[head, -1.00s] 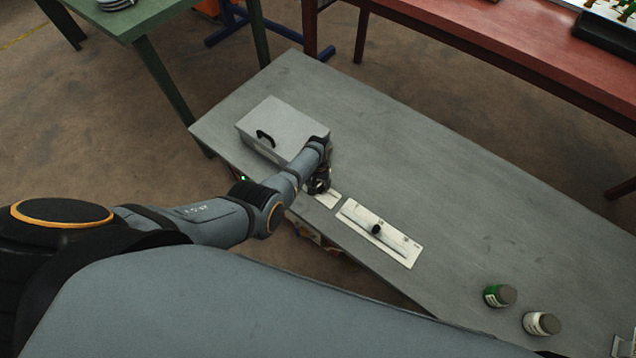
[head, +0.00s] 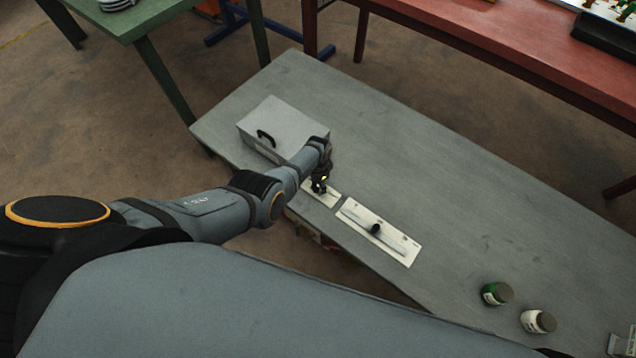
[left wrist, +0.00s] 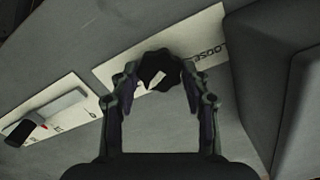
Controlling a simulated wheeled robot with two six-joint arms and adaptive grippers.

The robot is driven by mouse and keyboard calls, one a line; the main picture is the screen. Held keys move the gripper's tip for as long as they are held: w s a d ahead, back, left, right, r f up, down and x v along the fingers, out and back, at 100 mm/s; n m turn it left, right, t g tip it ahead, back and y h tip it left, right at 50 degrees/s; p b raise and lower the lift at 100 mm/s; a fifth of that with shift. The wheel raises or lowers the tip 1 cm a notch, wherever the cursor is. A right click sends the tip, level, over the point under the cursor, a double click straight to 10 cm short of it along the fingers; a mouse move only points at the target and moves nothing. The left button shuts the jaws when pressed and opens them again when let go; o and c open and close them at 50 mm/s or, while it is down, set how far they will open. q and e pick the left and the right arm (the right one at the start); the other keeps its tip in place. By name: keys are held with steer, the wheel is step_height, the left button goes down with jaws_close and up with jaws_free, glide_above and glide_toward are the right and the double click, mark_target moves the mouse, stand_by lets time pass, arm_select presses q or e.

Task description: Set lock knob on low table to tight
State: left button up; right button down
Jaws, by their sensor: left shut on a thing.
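The lock knob (left wrist: 160,68) is a dark, scalloped knob with a white pointer mark, on a pale plate (left wrist: 105,70) lettered "LOOSE". The "LOOSE" lettering is beside the knob toward the upper right in the left wrist view; no "tight" lettering can be read. My left gripper (left wrist: 160,84) is shut on the knob, one finger on each side. In the head view my left gripper (head: 319,186) points down over the small plate (head: 331,197) on the low grey table (head: 450,190) and mostly hides the knob. My right gripper is not in view.
A grey box (head: 285,124) with a black handle stands close beside the gripper. A slider plate (head: 400,249) with a black knob lies on the other side. A green jar (head: 496,293) and a white jar (head: 538,321) stand farther right. The table's middle is clear.

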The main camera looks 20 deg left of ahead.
arm_select(q)
steer(key=shift+m, duration=1.1)
steer(key=o, duration=1.2)
steer(key=shift+c, duration=0.2)
steer(key=shift+r, duration=0.1)
step_height(320, 180, up, 12)
